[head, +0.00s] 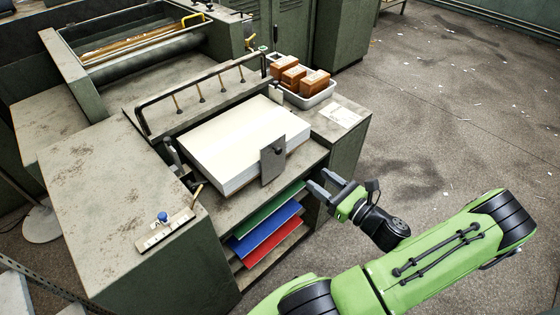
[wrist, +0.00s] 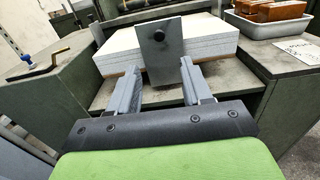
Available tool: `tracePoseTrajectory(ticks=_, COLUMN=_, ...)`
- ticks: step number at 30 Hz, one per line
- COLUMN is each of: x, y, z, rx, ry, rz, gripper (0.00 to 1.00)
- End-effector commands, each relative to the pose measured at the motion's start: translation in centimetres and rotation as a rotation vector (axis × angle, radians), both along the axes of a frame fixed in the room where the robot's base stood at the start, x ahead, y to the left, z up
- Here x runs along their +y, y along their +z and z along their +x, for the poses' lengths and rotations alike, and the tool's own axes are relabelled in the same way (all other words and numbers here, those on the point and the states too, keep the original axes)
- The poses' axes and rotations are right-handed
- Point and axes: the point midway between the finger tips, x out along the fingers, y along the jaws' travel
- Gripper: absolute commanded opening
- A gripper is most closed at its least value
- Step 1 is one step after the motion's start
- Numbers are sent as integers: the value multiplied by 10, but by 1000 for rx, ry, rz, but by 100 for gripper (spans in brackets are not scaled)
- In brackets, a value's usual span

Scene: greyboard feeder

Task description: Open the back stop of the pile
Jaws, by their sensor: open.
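The pile (head: 228,142) of white board lies on the feeder's bed and shows its front edge in the wrist view (wrist: 113,53). The back stop (head: 273,161) is a grey upright plate standing against the near side of the pile. In the wrist view the back stop (wrist: 161,47) has a dark round knob or hole near its upper middle. My gripper (head: 325,184) is open and empty, to the right of the back stop and apart from it in the head view. In the wrist view its two fingers (wrist: 157,76) point at the plate, one on each side of it.
Coloured sheets (head: 270,228) lie on shelves below the bed. A tray (head: 308,97) with brown blocks (head: 291,76) and a paper label (head: 341,112) sit on the right side top. A grey-green cabinet (head: 140,215) stands left, with a blue-knobbed scale (head: 165,230).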

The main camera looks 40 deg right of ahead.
Motion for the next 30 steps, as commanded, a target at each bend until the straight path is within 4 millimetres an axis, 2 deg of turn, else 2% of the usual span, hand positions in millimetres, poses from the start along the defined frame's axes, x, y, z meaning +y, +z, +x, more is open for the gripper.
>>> tracePoseTrajectory(ticks=9, x=5, y=-2, z=81, rx=1, ry=10, rz=-4, gripper=49)
tracePoseTrajectory(ticks=15, x=6, y=-2, z=124, rx=3, ry=9, rz=-5, gripper=49)
tracePoseTrajectory(ticks=20, x=5, y=-1, z=139, rx=3, ry=5, rz=-3, gripper=49)
tracePoseTrajectory(ticks=27, x=5, y=-1, z=140, rx=4, ry=4, rz=-3, gripper=49)
tracePoseTrajectory(ticks=30, x=5, y=-1, z=140, rx=4, ry=5, rz=-3, gripper=35)
